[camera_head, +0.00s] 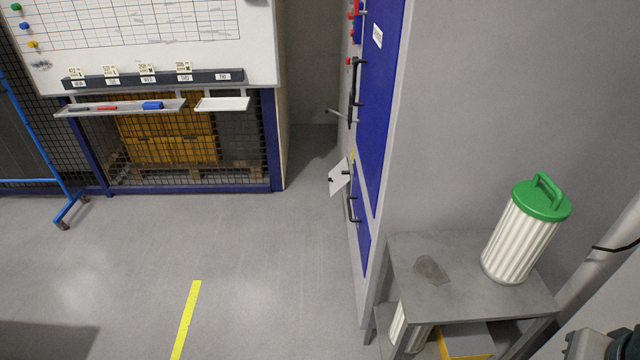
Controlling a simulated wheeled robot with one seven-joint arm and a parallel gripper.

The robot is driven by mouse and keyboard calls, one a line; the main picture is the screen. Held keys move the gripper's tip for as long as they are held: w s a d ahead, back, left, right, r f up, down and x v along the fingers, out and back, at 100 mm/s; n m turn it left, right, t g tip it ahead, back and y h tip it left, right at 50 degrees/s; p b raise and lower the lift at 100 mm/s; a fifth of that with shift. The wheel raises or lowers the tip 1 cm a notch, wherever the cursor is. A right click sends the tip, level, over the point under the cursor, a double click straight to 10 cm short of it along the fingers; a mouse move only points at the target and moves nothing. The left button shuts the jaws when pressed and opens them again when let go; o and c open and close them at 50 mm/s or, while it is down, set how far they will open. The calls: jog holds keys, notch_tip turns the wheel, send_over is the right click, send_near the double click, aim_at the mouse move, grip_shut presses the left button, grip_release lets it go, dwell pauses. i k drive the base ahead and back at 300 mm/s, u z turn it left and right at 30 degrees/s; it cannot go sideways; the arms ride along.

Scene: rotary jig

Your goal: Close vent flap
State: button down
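A small pale flap (339,178) sticks out at an angle from the front of the tall cabinet with blue doors (379,90). It looks like the vent flap, standing open, with a small dark knob on it. I see the cabinet front at a steep slant, so the opening behind the flap is hidden. My gripper is not in view; only a part of what seems to be my arm shows at the bottom right corner.
A grey stand (455,290) beside the cabinet holds a ribbed white canister (518,240) with a green lid. Dark door handles (357,83) jut from the cabinet. The floor left of it is clear, with a yellow stripe (187,318). A whiteboard (190,30) stands behind.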

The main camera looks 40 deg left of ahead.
aim_at(336, 180)
jog(key=k, duration=0.15)
jog(key=u, duration=1.95)
jog(key=i, duration=4.1)
jog(key=z, duration=1.8)
jog(key=i, duration=0.45)
jog(key=z, duration=0.1)
